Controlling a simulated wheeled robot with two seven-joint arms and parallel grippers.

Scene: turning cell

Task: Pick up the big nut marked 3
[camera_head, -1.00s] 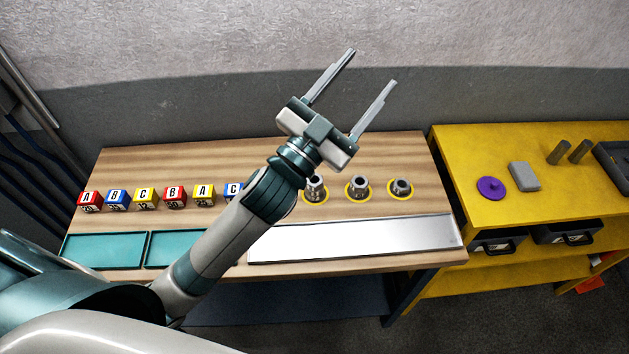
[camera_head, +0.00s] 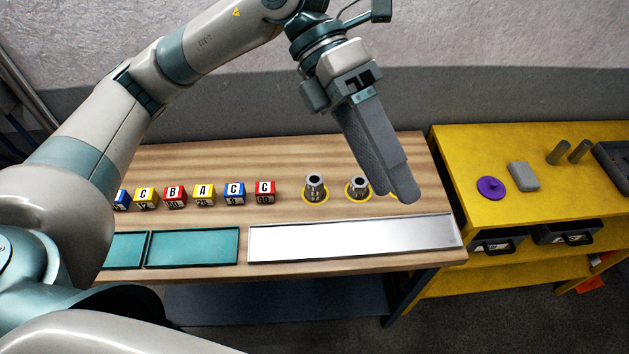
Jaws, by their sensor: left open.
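Two grey metal nuts stand upright on yellow rings on the wooden bench: a left nut (camera_head: 315,185) and a middle nut (camera_head: 357,187). Their marks are too small to read surely. The third nut at the right is hidden behind my left gripper; only a sliver of its yellow ring shows. My left gripper (camera_head: 404,195) points down over that right spot, open, its fingers nearly in line with the view. Its height above the nut cannot be told. My right gripper is not in view.
Lettered cubes (camera_head: 204,194) stand in a row at the left of the bench. Teal trays (camera_head: 193,248) and a long silver tray (camera_head: 350,239) lie along the front. A yellow bench (camera_head: 470,200) with a purple disc (camera_head: 491,189) stands at the right.

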